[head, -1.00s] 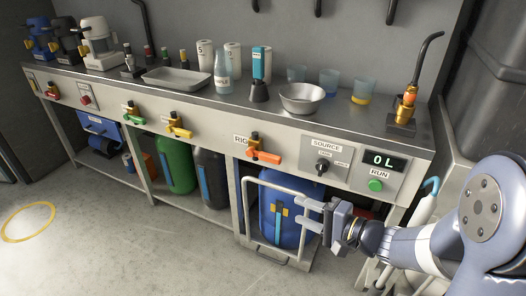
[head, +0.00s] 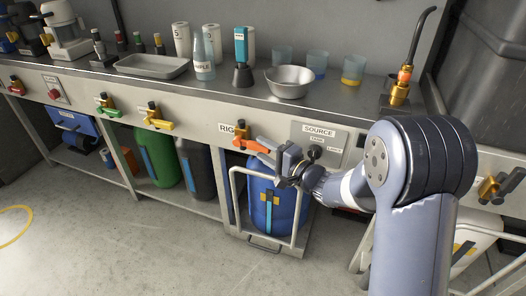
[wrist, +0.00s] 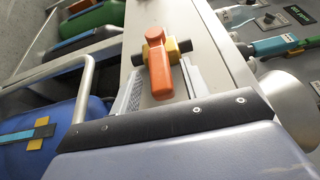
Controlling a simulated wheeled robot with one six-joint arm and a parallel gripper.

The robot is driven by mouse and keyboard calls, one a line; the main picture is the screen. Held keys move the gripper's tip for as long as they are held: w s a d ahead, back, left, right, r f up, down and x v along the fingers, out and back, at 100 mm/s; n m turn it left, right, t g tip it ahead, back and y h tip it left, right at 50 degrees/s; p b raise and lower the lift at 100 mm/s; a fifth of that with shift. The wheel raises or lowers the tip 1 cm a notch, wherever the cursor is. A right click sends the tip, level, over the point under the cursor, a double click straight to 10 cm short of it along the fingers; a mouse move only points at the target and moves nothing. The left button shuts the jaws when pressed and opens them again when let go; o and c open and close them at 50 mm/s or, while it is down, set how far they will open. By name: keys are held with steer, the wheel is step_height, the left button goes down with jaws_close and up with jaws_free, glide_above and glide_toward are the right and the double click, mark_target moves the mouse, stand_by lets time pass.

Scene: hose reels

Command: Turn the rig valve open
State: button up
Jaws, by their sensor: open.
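The rig valve (head: 243,141) is on the bench's front panel, beside a partly covered "RIG" label (head: 226,128). Its orange lever points right and slightly down in the head view. The wrist view shows the orange lever (wrist: 160,75) and its yellow and dark body at close range. My gripper (head: 264,150) is open at the lever's right end. In the wrist view its two grey fingers (wrist: 160,85) appear on either side of the lever. I cannot tell whether they touch it.
A SOURCE selector panel (head: 318,134) is right of the valve, partly behind my arm. A white rail frame (head: 233,190) and blue tank (head: 262,205) stand below. Yellow (head: 160,124) and green (head: 110,111) valves are to the left. The floor in front is clear.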

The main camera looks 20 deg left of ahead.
steer(key=shift+w+a, duration=0.25)
steer(key=shift+a, duration=0.2)
jaws_close()
stand_by(0.4)
